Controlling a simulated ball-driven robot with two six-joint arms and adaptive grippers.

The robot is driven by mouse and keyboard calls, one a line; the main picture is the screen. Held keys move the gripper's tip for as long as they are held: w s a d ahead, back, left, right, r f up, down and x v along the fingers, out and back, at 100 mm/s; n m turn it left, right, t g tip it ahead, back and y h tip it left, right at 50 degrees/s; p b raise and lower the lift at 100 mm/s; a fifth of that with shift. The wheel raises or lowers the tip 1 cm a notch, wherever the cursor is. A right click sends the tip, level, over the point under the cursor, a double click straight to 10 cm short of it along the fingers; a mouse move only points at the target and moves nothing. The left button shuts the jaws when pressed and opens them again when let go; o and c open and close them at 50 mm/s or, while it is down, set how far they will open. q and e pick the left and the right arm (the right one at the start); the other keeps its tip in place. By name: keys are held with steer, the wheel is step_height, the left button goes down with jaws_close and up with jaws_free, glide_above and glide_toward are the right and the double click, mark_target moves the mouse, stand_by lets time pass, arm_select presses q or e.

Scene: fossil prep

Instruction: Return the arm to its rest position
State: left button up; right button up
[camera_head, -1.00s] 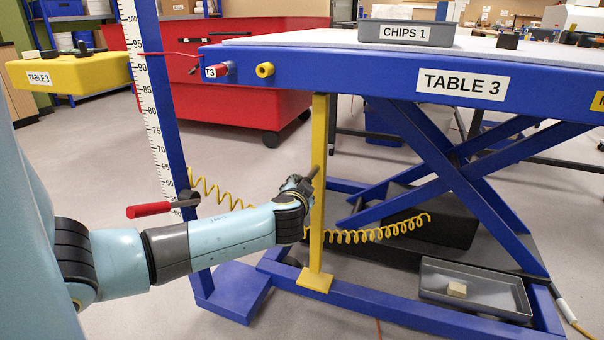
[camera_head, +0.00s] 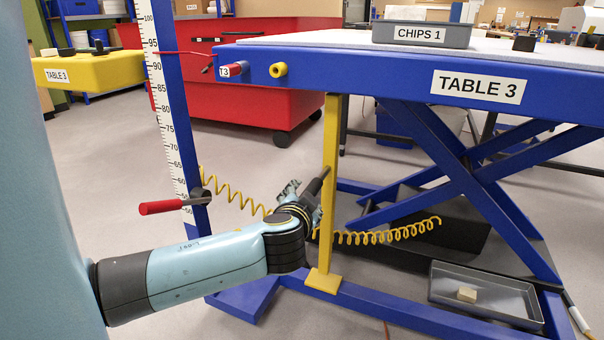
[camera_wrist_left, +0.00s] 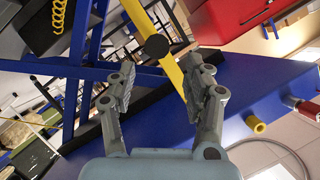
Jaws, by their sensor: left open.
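My left arm (camera_head: 205,268) reaches in from the left in the head view. My left gripper (camera_head: 312,192) is in front of the yellow upright bar (camera_head: 329,140) under Table 3 (camera_head: 400,75), beside the bar's dark handle (camera_head: 320,179). The wrist view shows the gripper (camera_wrist_left: 157,66) open and empty. The handle's round black end (camera_wrist_left: 157,46) lies just beyond the fingertips, with the yellow bar (camera_wrist_left: 172,72) behind. It looks apart from the fingers, though contact is hard to judge. My right gripper is not in view.
A blue post with a white scale (camera_head: 168,100) and a red-gripped crank (camera_head: 162,207) stands close to my forearm. A coiled yellow hose (camera_head: 385,232) hangs behind the bar. A grey tray (camera_head: 485,300) with a small block lies at lower right.

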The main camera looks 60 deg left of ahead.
arm_select(q)
steer(key=v, duration=0.2)
steer(key=shift+s+d+r, duration=0.15)
steer(key=shift+s+d, duration=0.1)
stand_by(0.4)
steer(key=s+d+f+g+h+p, duration=0.2)
steer(key=s+f+g+p, duration=0.1)
steer(key=s+f, duration=0.65)
steer(key=s+d+f+g+h+p, duration=0.35)
steer(key=s+f, duration=0.25)
steer(key=f, duration=0.6)
steer(key=s+d+f+g+h, duration=0.1)
steer(key=s+d+f, duration=0.2)
steer(key=s, duration=0.5)
steer(key=s+d+f+m+g+h+p, duration=0.1)
steer(key=s+d+f, duration=0.2)
steer(key=s, duration=0.5)
steer(key=s+d+f+m+g+h+p, duration=0.1)
steer(key=s+d+f, duration=0.2)
steer(key=s+f, duration=0.2)
steer(key=s, duration=0.3)
steer(key=shift+s+d+f+h, duration=0.2)
steer(key=shift+s+d+h, duration=0.05)
steer(key=shift+s+h, duration=0.1)
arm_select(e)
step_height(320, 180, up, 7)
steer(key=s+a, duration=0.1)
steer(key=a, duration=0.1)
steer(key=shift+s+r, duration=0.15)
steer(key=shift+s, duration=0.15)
